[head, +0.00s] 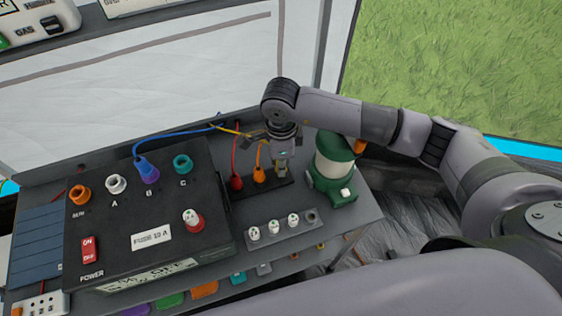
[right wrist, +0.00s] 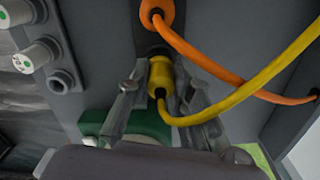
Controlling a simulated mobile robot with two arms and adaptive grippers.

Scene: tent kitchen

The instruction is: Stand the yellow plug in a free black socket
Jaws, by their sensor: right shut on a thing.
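My right gripper (head: 282,160) points down over the right end of the black socket strip (head: 215,190). In the right wrist view its fingers (right wrist: 158,88) are on either side of the yellow plug (right wrist: 161,72), shut on it. A yellow cable leaves the plug and bends off to the upper right. A dark socket (right wrist: 157,50) shows right at the plug's far end; I cannot tell how deep the plug sits in it. A red plug (head: 236,183) and an orange plug (head: 259,175) stand in the strip. My left gripper is not in view.
A green and white lantern (head: 333,165) stands close to the right of my gripper. A grey fuse strip (head: 282,230) lies in front. The large black power box (head: 140,225) fills the left. The orange cable crosses near the yellow one in the right wrist view.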

